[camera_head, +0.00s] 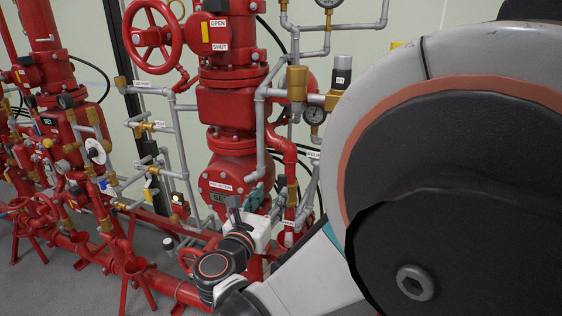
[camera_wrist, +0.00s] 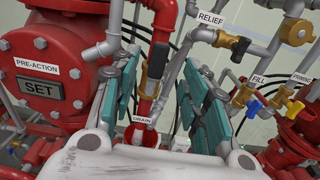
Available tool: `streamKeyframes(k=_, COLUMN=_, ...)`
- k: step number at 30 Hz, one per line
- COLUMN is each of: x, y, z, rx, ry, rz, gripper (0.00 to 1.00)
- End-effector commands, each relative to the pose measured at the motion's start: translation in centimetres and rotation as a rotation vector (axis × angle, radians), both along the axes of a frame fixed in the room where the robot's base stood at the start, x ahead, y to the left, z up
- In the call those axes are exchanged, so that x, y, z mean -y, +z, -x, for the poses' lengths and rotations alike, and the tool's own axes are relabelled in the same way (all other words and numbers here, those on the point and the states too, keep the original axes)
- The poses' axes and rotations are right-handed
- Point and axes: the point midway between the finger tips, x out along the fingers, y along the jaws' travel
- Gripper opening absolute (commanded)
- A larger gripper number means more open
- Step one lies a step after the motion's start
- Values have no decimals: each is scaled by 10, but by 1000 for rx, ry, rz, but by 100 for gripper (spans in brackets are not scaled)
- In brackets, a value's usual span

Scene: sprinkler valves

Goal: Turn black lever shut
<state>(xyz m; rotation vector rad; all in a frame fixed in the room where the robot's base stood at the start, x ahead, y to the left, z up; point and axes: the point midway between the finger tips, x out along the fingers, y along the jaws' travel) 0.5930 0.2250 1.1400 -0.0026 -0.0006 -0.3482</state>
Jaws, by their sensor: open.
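A black lever (camera_wrist: 157,60) stands upright on the red drain pipe (camera_wrist: 164,20), above the white DRAIN label (camera_wrist: 141,120) in the wrist view. Brass shows beside the lever's lower part. My gripper (camera_wrist: 161,65) is open, with one teal-padded finger to the left of the lever and the other to its right. The lever appears between the fingers, farther from the camera; I cannot tell whether either finger touches it. In the head view my gripper (camera_head: 256,193) is low in front of the red piping, and I cannot make out the lever there.
A red PRE-ACTION housing (camera_wrist: 45,65) stands left of my gripper. Grey pipes run close on both sides. To the right are a RELIEF brass valve (camera_wrist: 236,43), a blue-handled valve (camera_wrist: 253,106) and a yellow-handled valve (camera_wrist: 294,107). A red handwheel (camera_head: 152,37) is higher up.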

Motion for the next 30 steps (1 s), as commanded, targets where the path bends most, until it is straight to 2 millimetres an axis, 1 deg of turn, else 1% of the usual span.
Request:
streamKeyframes(k=1, x=6, y=-2, z=-11, rx=0, ry=-5, rz=0, gripper=42)
streamKeyframes(k=3, x=10, y=-2, z=-24, rx=0, ry=-4, rz=-1, gripper=42)
streamKeyframes(k=9, x=22, y=-2, z=-58, rx=0, ry=-4, rz=-2, gripper=42)
streamKeyframes(k=15, x=30, y=-1, z=-80, rx=0, ry=-2, rz=-2, gripper=42)
streamKeyframes(k=20, x=32, y=-1, z=-87, rx=0, ry=0, rz=-2, gripper=42)
streamKeyframes(k=27, x=32, y=0, z=-87, rx=0, ry=0, rz=-2, gripper=42)
streamKeyframes(k=28, x=32, y=0, z=-87, rx=0, ry=0, rz=-2, gripper=39)
streamKeyframes(k=29, x=32, y=0, z=-87, rx=0, ry=0, rz=-2, gripper=33)
streamKeyframes(k=30, x=32, y=0, z=-87, rx=0, ry=0, rz=-2, gripper=24)
